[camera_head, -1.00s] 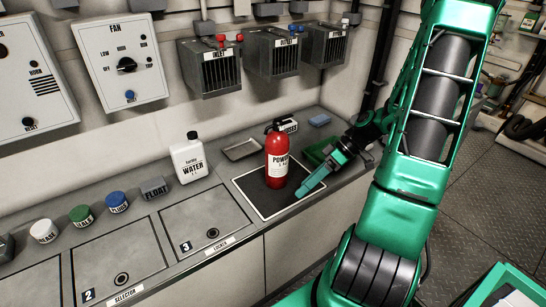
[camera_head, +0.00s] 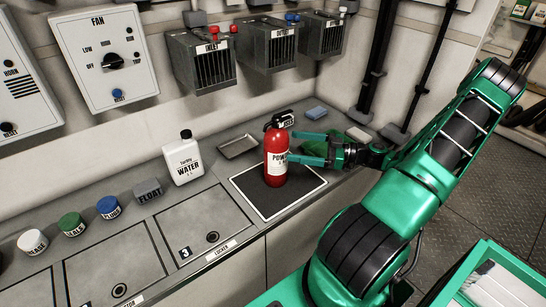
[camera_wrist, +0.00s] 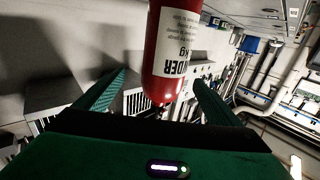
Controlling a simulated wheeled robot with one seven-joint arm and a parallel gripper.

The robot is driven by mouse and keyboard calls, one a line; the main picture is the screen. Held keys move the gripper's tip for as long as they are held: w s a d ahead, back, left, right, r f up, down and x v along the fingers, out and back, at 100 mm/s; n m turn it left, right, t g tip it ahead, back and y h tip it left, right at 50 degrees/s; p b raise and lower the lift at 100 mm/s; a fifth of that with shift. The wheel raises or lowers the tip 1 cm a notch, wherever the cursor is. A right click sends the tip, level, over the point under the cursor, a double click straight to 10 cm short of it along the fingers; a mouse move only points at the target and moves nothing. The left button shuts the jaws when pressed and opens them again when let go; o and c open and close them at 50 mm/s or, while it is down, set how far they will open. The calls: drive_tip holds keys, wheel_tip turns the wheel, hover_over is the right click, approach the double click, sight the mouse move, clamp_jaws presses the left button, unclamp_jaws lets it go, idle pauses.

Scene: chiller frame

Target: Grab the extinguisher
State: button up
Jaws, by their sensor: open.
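The red extinguisher (camera_head: 276,155) with a black top and a white label stands upright on a dark mat with a pale border (camera_head: 250,196) on the counter. My gripper (camera_head: 309,148) is level with its body, coming from the right, with its green fingers spread. In the wrist view the extinguisher (camera_wrist: 172,55) appears ahead between the two open fingers (camera_wrist: 155,88), and the far finger is partly behind it in the head view. I cannot tell whether either finger touches it.
A white water jug (camera_head: 184,160) and a metal tray (camera_head: 239,147) stand left of the extinguisher. Grey vent boxes (camera_head: 268,46) hang on the wall above. Several lidded jars line the counter's left.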

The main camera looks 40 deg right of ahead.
sight(276, 144)
drive_tip(key=shift+s+a+x, duration=0.15)
drive_tip(key=shift+x, duration=1.75)
drive_tip(key=shift+s+a+x, duration=0.1)
drive_tip(key=shift+x, duration=1.85)
drive_tip(key=c, duration=2)
drive_tip(key=shift+r, duration=0.1)
drive_tip(key=shift+c, duration=0.8)
